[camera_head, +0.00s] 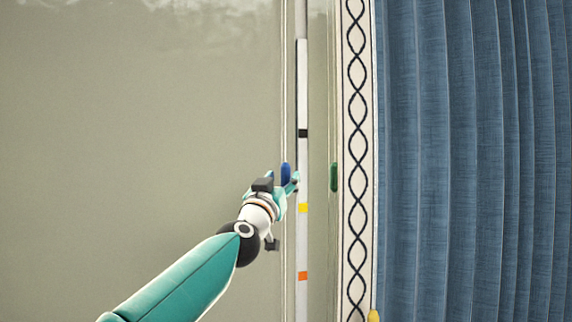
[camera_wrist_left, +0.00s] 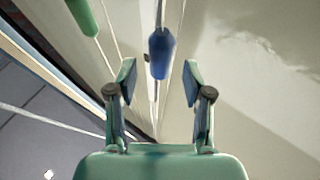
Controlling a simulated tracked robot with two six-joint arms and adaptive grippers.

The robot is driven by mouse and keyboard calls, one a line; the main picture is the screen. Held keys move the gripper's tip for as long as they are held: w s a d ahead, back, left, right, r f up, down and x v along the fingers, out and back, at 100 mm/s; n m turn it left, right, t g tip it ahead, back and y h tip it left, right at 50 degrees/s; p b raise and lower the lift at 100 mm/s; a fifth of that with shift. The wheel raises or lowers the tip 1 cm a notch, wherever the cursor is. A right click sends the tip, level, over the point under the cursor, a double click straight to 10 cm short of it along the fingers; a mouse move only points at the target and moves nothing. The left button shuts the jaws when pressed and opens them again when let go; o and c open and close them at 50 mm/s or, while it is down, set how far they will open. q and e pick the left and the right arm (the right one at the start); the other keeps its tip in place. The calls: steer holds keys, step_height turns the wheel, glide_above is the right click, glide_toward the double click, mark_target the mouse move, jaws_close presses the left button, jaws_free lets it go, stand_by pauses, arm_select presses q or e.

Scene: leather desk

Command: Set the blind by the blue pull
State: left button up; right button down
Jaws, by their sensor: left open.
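The blue pull (camera_head: 285,173) hangs on a thin cord left of a white marked strip (camera_head: 302,170). My left gripper (camera_head: 291,183) is at the pull's lower end in the head view, its fingers open. In the left wrist view the blue pull (camera_wrist_left: 161,53) shows between the spread fingertips (camera_wrist_left: 159,78), apart from both; its depth relative to them is hard to tell. The strip carries a black mark (camera_head: 303,133), a yellow mark (camera_head: 303,208) and an orange mark (camera_head: 303,276). My right gripper is not in view.
A green pull (camera_head: 334,177) hangs to the right of the strip; it also shows in the left wrist view (camera_wrist_left: 83,17). Further right are a patterned border (camera_head: 357,150) and a blue curtain (camera_head: 470,150). A yellow pull (camera_head: 374,315) shows at the bottom. The left side is clear wall.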

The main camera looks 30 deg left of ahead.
mark_target(284, 177)
arm_select(q)
steer(key=shift+p+x, duration=0.9)
steer(key=shift+x, duration=0.85)
steer(key=shift+c, duration=0.2)
jaws_close()
